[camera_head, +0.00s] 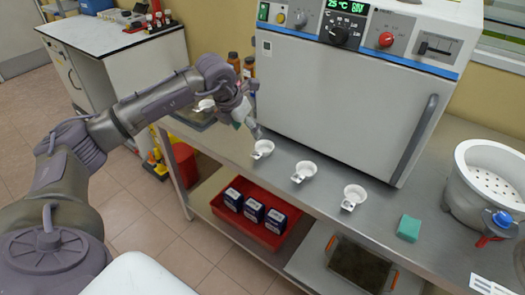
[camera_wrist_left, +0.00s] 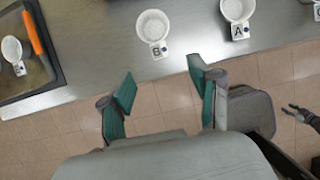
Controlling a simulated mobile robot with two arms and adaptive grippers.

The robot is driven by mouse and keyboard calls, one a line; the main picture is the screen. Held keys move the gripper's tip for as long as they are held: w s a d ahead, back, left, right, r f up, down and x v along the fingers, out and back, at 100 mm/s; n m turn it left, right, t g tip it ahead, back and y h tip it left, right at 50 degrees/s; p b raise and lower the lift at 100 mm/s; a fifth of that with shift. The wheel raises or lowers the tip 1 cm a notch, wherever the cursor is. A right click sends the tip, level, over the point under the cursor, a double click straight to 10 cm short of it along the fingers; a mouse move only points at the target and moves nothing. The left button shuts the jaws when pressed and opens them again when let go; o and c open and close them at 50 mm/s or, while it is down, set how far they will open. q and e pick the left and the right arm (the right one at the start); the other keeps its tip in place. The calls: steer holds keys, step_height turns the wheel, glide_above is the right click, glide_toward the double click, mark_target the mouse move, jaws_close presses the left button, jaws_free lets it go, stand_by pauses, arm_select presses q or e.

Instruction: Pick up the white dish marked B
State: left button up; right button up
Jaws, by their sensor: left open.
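The white dish marked B (camera_wrist_left: 153,27) is a small round cup with a label tab, standing on the steel bench near its front edge in the left wrist view. In the head view it appears to be the leftmost dish (camera_head: 263,147) of the bench row; its letter is too small to read there. My left gripper (camera_wrist_left: 162,83) is open and empty, its green-padded fingers apart, short of dish B in the wrist view. In the head view the left gripper (camera_head: 248,122) is just left of and above that dish. A small dark shape, seemingly my right gripper (camera_wrist_left: 298,113), shows at the right.
Dish A (camera_wrist_left: 237,10) stands beside B. Another dish (camera_wrist_left: 12,50) sits on a dark tray (camera_wrist_left: 55,72). A large oven (camera_head: 340,95) stands behind the row. A green sponge (camera_head: 409,228) and white pot (camera_head: 488,180) are on the right. A red bin (camera_head: 262,236) is below.

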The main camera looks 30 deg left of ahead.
arm_select(q)
steer(key=p, duration=0.1)
glide_above(257, 153)
steer(key=s, duration=0.2)
steer(key=f, duration=0.7)
steer(key=shift+a+f, duration=0.35)
steer(key=shift+a, duration=0.05)
steer(key=x, duration=0.1)
steer(key=p+x, duration=0.1)
steer(key=x, duration=0.2)
steer(key=shift+s+d+f+p, duration=0.2)
steer(key=shift+d+f+p, duration=0.15)
steer(key=shift+f, duration=0.15)
steer(key=shift+w+f, duration=0.1)
steer(key=shift+f, duration=0.1)
steer(key=shift+c, duration=0.8)
jaws_close()
